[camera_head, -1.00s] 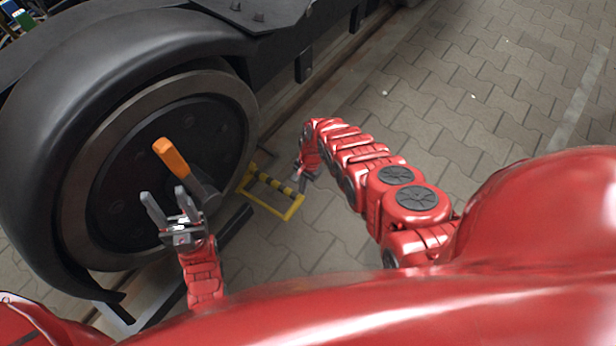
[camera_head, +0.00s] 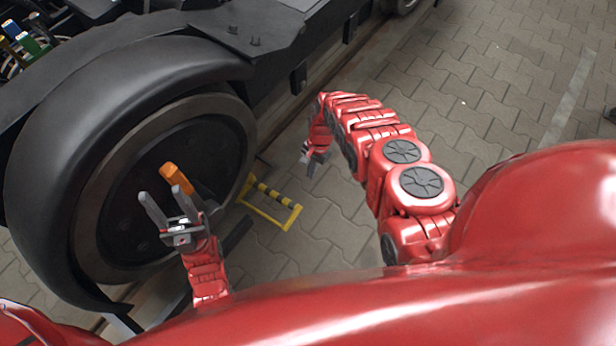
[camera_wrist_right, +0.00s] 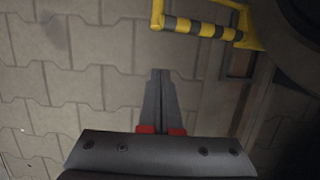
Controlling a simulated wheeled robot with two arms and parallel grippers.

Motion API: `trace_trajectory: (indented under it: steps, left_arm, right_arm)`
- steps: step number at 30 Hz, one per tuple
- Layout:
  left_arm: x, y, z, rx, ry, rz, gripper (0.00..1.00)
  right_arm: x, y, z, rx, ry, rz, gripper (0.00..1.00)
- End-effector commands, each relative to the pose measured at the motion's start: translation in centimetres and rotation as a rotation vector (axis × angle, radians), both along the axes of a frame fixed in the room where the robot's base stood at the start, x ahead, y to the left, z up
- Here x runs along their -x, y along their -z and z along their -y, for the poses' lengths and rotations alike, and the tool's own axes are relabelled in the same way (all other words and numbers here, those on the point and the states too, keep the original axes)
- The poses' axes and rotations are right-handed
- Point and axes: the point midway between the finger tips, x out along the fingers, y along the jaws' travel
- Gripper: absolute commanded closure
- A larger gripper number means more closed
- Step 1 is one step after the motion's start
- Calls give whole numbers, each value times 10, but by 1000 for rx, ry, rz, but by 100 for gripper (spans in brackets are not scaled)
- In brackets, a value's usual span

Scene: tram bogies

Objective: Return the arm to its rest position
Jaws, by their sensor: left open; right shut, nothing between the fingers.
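My left gripper (camera_head: 166,212) is open in the head view, its two grey fingers spread in front of the wheel. An orange handle (camera_head: 175,179) on the wheel's hub shows just behind its fingers; I cannot tell whether they touch. My right arm (camera_head: 375,150) arches out over the paving from the right, bent downward at its far end. My right gripper (camera_head: 311,165) hangs there, small in the head view. In the right wrist view its two fingers (camera_wrist_right: 160,75) are shut together, empty, over the paving.
The black bogie wheel (camera_head: 95,200) and frame (camera_head: 245,35) fill the left. A yellow and black striped bar (camera_head: 270,200) stands by the wheel, left of my right gripper; it also shows in the right wrist view (camera_wrist_right: 195,27). Paving (camera_head: 500,90) on the right is clear.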

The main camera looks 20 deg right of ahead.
Motion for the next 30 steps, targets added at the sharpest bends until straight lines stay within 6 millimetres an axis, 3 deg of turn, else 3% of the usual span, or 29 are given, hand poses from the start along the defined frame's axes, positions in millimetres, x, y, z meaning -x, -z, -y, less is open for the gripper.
trace_trajectory:
  steps: [5, 13, 16, 20, 22, 25, 28, 30]
  left_arm:
    - [0, -3, 0, 0, 0, 0, 50]
    - [0, -3, 0, 0, 0, 0, 50]
    - [0, -3, 0, 0, 0, 0, 50]
    - [0, -3, 0, 0, -1, 0, 50]
    - [0, -3, 0, 0, -1, 0, 50]
    - [0, -3, 0, 0, -1, 0, 50]
    - [0, -3, 0, 0, -1, 0, 50]
    - [0, -3, 0, 0, -1, 0, 50]
  right_arm:
    - [1, -7, 2, 0, 0, -5, 100]
    - [-8, -1, 3, 7, -4, 36, 100]
    - [-38, 17, 10, 41, -25, 185, 100]
    - [-111, 30, 29, 143, -83, 570, 100]
    - [-146, 18, 40, 224, -122, 812, 100]
    - [-179, -29, 52, 357, -173, 1160, 100]
    - [-181, -100, 56, 508, -214, 1504, 100]
    - [-162, -156, 56, 622, -233, 1732, 100]
